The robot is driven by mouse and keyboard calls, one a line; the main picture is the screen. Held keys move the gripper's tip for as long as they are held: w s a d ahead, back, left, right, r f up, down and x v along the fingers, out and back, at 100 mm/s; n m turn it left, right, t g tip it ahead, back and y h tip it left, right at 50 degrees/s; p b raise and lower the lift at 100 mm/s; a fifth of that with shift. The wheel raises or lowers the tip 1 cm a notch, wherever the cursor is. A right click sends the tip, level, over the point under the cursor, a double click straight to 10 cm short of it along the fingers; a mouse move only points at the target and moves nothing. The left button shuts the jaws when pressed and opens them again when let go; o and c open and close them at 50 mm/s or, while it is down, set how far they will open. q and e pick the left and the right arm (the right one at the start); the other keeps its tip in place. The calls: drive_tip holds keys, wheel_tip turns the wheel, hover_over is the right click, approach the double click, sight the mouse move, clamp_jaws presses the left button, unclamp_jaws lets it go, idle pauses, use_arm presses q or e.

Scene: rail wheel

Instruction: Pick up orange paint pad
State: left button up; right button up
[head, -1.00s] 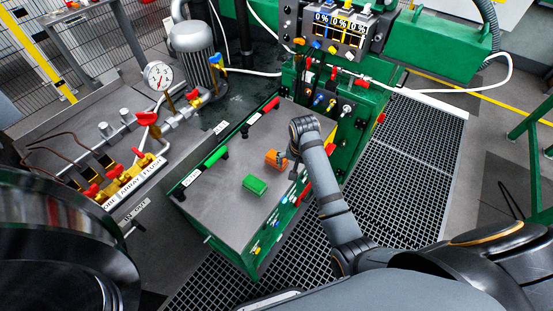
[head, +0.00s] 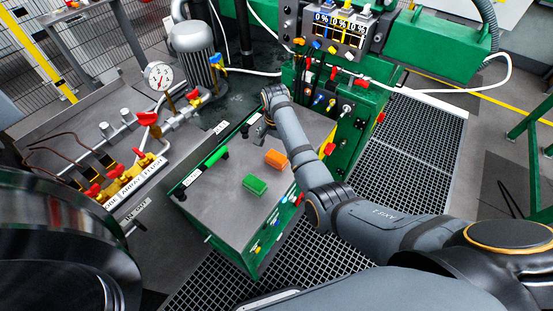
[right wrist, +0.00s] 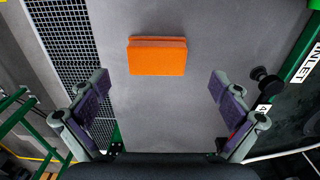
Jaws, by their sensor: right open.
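The orange paint pad (head: 276,158) lies flat on the grey top of the green cabinet (head: 222,215), beside a green pad (head: 255,185). The orange pad also shows in the right wrist view (right wrist: 157,56), near the top centre, beyond and between the open fingers. My right gripper (right wrist: 158,84) is open and empty, with its fingers spread wider than the pad. In the head view the right gripper (head: 268,122) hangs over the cabinet top, farther back than the orange pad and partly hidden by its arm. My left gripper is not in view.
A green handle (head: 216,156) runs along the cabinet's left edge. A control panel with displays (head: 340,28) and cables stands behind. Red-handled valves and a gauge (head: 158,75) are at left. Metal grating (head: 410,150) lies to the right. The cabinet top around the pads is clear.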

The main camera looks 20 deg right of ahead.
sight(277, 156)
drive_tip(key=f, duration=0.2)
drive_tip(key=f+p, duration=0.1)
drive_tip(key=f, duration=0.2)
drive_tip(key=shift+s+d+f, duration=0.1)
drive_tip(key=shift+s+d, duration=0.05)
drive_tip(key=shift+d, duration=0.05)
drive_tip(key=c, duration=1.3)
